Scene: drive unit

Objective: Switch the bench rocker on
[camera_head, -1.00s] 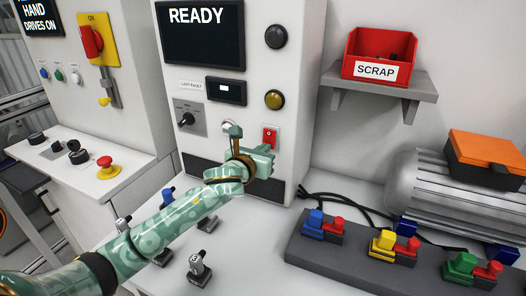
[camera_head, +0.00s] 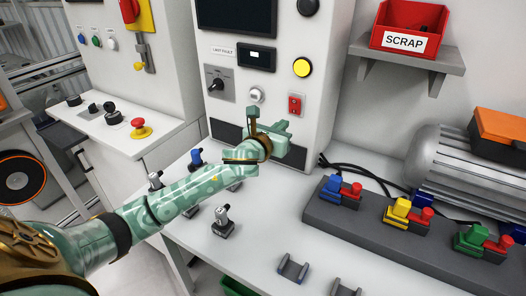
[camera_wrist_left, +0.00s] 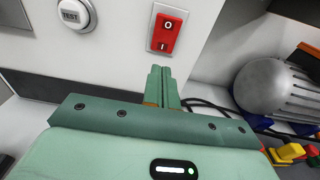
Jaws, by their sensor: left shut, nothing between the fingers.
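The bench rocker (camera_head: 294,104) is a small red switch low on the white cabinet's front. In the left wrist view the rocker (camera_wrist_left: 165,33) shows O above and I below; I cannot tell which half is pressed in. My left gripper (camera_head: 284,130) is shut and empty, just below the rocker in the head view. In the left wrist view its closed fingers (camera_wrist_left: 161,82) point up toward the cabinet, below the rocker, with a visible gap in the picture. My right gripper is not in view.
A TEST button (camera_wrist_left: 75,14) sits left of the rocker. A yellow lamp (camera_head: 303,68) glows above it. A grey block with coloured connectors (camera_head: 399,212) and a motor (camera_head: 450,160) stand right on the bench. The red SCRAP bin (camera_head: 410,30) is on a shelf.

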